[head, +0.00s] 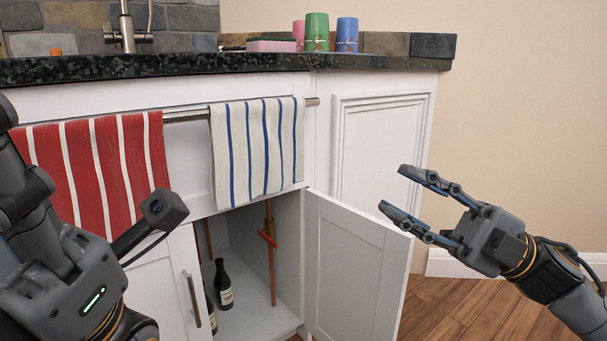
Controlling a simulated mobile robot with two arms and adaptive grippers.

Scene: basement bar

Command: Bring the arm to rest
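My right gripper (392,190) is at the right, in front of the cabinet's side panel and above the open door. Its two fingers are spread apart with nothing between them, and they point left. My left arm (60,270) comes in at the left edge, in front of the red towel. The fingers of my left gripper do not show. The open cabinet door (355,270) swings out toward the right, just below and left of the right gripper. I cannot tell whether the fingers touch it; they appear apart from it.
A dark stone counter (200,66) runs across the top with several coloured cups (317,32) near its right end. A red striped towel (95,165) and a blue striped towel (257,150) hang on a rail. Bottles (223,285) stand inside the cabinet. Wooden floor (450,310) is clear at right.

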